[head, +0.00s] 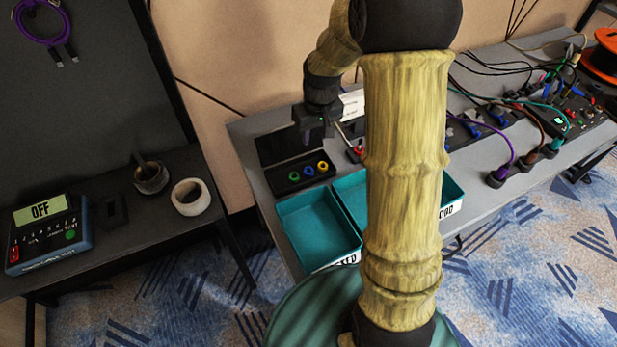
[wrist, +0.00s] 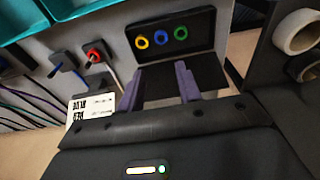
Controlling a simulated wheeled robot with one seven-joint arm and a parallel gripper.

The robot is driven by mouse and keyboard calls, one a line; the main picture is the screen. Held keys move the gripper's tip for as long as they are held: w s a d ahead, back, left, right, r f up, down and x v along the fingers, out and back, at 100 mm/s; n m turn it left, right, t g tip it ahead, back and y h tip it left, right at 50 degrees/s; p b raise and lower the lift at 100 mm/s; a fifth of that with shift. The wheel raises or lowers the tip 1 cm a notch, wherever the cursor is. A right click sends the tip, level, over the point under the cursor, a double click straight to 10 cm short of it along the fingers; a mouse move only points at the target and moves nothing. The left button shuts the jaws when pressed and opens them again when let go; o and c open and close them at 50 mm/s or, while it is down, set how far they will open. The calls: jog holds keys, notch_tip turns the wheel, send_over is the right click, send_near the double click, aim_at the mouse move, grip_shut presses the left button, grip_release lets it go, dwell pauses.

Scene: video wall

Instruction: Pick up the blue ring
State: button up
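The blue ring (head: 308,171) lies in a small black tray (head: 303,186) on the grey table, between a green ring (head: 294,176) and a yellow ring (head: 323,165). In the wrist view the blue ring (wrist: 159,38) is in the middle of the row, with yellow on its left and green on its right. My gripper (head: 316,138) is behind the tray in the head view, apart from the rings. In the wrist view the fingers of my gripper (wrist: 158,86) are spread with nothing between them.
Teal bins (head: 318,228) stand in front of the tray. A red-topped connector (wrist: 95,56) and a white labelled card (wrist: 92,108) are beside my gripper. Cables and black devices crowd the table's right. A side table holds a white tape roll (head: 190,197) and a meter (head: 48,235).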

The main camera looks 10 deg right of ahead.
jog(key=shift+r, duration=0.15)
send_near(309, 168)
jog(key=shift+s+a+f, duration=0.1)
jog(key=shift+s+f, duration=0.15)
jog(key=shift+f, duration=0.35)
jog(key=shift+s+f, duration=0.25)
jog(key=shift+f, duration=0.65)
jog(key=shift+w+a+f, duration=0.1)
jog(key=shift+w+f, duration=0.1)
jog(key=shift+f, duration=0.65)
jog(key=shift+w+a+f, duration=0.1)
jog(key=shift+w+f, duration=0.1)
jog(key=shift+f, duration=0.7)
jog(key=shift+w+f, duration=0.2)
jog(key=shift+f, duration=0.65)
jog(key=c, duration=0.6)
